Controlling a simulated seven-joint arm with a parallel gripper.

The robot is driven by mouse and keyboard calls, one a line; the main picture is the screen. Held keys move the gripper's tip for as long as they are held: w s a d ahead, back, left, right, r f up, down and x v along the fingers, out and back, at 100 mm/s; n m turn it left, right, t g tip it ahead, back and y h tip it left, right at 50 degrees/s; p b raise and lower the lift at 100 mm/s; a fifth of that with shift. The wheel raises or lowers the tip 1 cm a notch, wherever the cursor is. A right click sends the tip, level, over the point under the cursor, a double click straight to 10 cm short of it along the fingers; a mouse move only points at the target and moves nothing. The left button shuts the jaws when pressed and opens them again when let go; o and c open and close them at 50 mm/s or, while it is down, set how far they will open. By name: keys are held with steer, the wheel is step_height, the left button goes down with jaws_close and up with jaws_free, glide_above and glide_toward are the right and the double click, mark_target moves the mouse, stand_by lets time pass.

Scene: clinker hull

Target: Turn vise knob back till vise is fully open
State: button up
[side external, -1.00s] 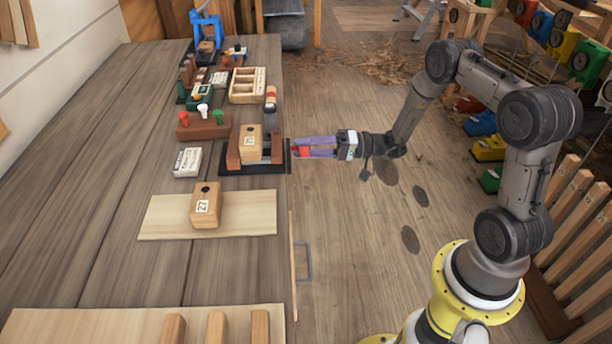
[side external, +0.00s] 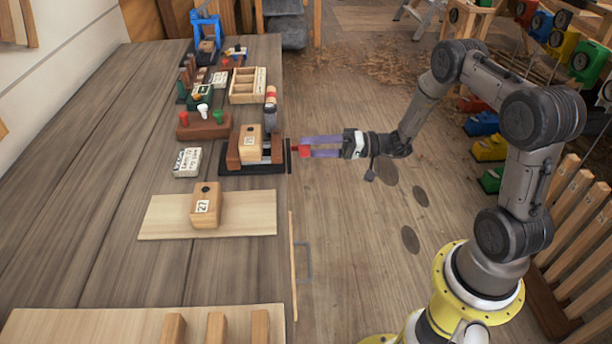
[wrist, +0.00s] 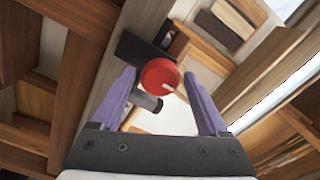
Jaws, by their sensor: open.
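The vise has a dark base (side external: 252,169) and brown wooden jaws (side external: 233,156), and sits at the right edge of the bench. A wooden block (side external: 250,141) with a number label stands between the jaws; I cannot tell whether both jaws touch it. The red vise knob (side external: 304,151) sticks out past the bench edge, and it shows as a round red disc with a pale mark in the wrist view (wrist: 160,76). My gripper (side external: 309,147) has purple fingers and is open. Its fingertips lie either side of the knob's near end, with gaps visible in the wrist view.
Another numbered block (side external: 205,205) stands on a pale board (side external: 160,218) nearer the camera. A white box (side external: 187,162), a rack with coloured handles (side external: 203,125) and a divided wooden tray (side external: 247,86) are near the vise. The floor right of the bench is clear around my gripper.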

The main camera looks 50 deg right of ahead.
steer(key=shift+v, duration=2.75)
steer(key=s+a+r+n+g+h, duration=0.2)
steer(key=s+a+r+n+g, duration=0.2)
steer(key=s+a+r+g, duration=0.8)
steer(key=s+d+r+t+h, duration=0.1)
steer(key=s+r+t+h, duration=0.1)
steer(key=s+h, duration=0.3)
steer(key=s+d+r+t+h, duration=0.2)
steer(key=s+h, duration=0.3)
steer(key=s, duration=0.2)
steer(key=shift+s+d+r+t+h, duration=0.3)
steer(key=shift+s+t+h, duration=0.05)
steer(key=shift+t+h, duration=0.05)
